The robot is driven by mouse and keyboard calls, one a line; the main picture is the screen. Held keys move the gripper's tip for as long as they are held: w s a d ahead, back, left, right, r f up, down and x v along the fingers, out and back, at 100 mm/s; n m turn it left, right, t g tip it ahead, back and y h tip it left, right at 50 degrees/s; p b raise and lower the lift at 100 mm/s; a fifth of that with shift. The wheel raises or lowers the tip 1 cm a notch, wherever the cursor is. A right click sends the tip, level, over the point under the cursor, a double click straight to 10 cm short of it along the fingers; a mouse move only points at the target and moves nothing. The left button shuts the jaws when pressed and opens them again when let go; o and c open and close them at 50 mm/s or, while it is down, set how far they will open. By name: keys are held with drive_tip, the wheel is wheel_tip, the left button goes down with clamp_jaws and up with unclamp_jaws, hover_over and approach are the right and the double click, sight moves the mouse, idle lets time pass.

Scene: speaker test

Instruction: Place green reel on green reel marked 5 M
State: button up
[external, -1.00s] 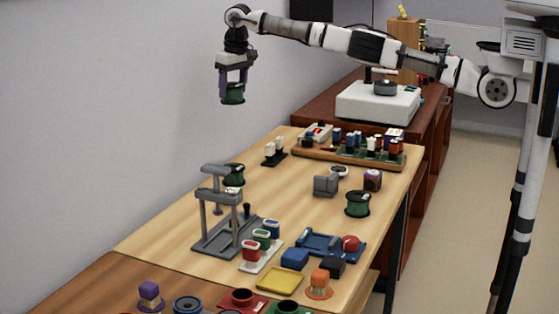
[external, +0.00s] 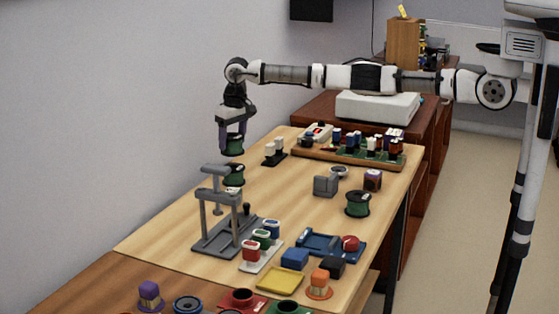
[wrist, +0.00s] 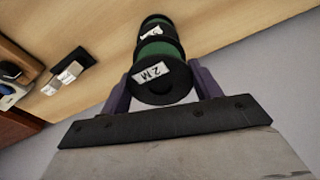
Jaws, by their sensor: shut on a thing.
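My gripper (external: 232,148) is shut on a green reel with black flanges (external: 235,145). In the wrist view the held reel (wrist: 165,90) has a white label that seems to read 2 M. Another green reel (external: 233,175) stands on the table just below the held one, behind the grey press; the wrist view shows a reel (wrist: 158,48) beyond the held one, with a second label too small to read. Whether the held reel touches it I cannot tell. I cannot make out a 5 M mark.
The grey press (external: 215,215) stands close in front of the lower reel. Red, green and blue pots on a white tray (external: 262,258) are to its right. A wooden rack of small items (external: 350,155) lies at the back. The middle of the table (external: 290,205) is clear.

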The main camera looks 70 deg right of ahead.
sight(233, 151)
wheel_tip(233, 151, down, 4)
drive_tip(key=shift+p, duration=0.55)
drive_tip(key=shift+f, duration=0.15)
drive_tip(key=shift+f, duration=0.1)
drive_tip(key=shift+f+b, duration=0.2)
drive_tip(key=shift+b, duration=0.15)
drive_tip(key=o, duration=1)
drive_tip(key=shift+r, duration=0.1)
drive_tip(key=shift+o, duration=0.3)
drive_tip(key=shift+r+p, duration=0.15)
drive_tip(key=shift+p, duration=0.15)
drive_tip(key=r+b, duration=0.1)
drive_tip(key=r, duration=0.3)
drive_tip(key=s+r+b, duration=0.1)
drive_tip(key=r, duration=0.3)
drive_tip(key=r+b, duration=0.1)
drive_tip(key=r, duration=0.3)
drive_tip(key=shift+s+a+b, duration=0.15)
drive_tip(key=shift+s+b, duration=0.1)
drive_tip(key=shift+b, duration=0.15)
